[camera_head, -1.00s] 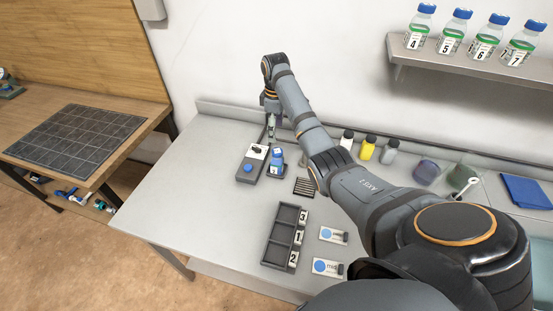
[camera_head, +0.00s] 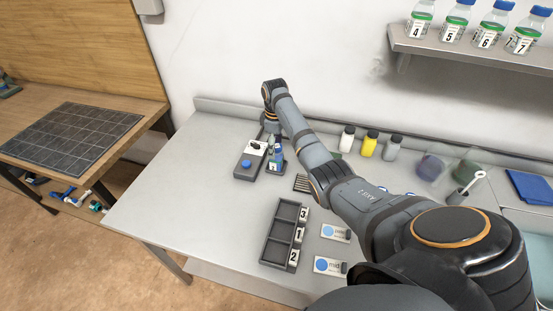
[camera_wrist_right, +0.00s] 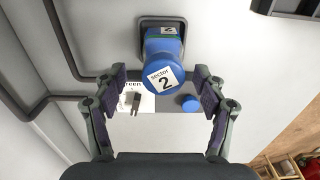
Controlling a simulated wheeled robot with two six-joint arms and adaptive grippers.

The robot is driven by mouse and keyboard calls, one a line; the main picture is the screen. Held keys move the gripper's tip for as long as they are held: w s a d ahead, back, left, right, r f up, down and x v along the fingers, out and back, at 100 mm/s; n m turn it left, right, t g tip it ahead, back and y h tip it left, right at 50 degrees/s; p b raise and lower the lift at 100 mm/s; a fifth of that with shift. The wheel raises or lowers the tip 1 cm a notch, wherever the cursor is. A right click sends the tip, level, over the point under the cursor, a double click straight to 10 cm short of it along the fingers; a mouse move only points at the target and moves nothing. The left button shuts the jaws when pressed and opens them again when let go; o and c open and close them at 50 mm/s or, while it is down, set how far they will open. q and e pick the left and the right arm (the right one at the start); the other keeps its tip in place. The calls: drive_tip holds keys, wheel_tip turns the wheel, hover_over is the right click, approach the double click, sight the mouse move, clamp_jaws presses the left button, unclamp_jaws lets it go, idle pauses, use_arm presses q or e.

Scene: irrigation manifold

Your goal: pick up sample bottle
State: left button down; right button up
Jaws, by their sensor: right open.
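The sample bottle (camera_head: 276,160) stands in a dark holder at the back of the grey bench, partly hidden by my right gripper (camera_head: 272,135). In the right wrist view its blue cap (camera_wrist_right: 162,75) carries a white label reading "sector 2". My right gripper (camera_wrist_right: 162,88) is open, with one finger on each side of the cap in that view. A gap shows between the cap and each finger pad. My left gripper is not in view.
A grey device (camera_head: 250,160) with a blue button stands beside the bottle. A dark tray (camera_head: 283,235) numbered 3, 1, 2 lies in front. Several small bottles (camera_head: 369,145) stand behind my arm. Numbered bottles (camera_head: 455,22) stand on the wall shelf (camera_head: 465,52). The bench's left part is clear.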

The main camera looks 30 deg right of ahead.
sight(277, 156)
drive_tip(key=f, duration=0.1)
drive_tip(key=f+p, duration=0.1)
drive_tip(key=f, duration=0.2)
drive_tip(key=shift+s+f+p, duration=0.15)
drive_tip(key=shift+s+p, duration=0.15)
drive_tip(key=shift+s, duration=0.1)
drive_tip(key=shift+w+f, duration=0.1)
drive_tip(key=shift+f, duration=0.4)
drive_tip(key=c, duration=1.3)
drive_tip(key=shift+r, duration=0.1)
drive_tip(key=shift+c, duration=0.3)
drive_tip(key=shift+r, duration=0.1)
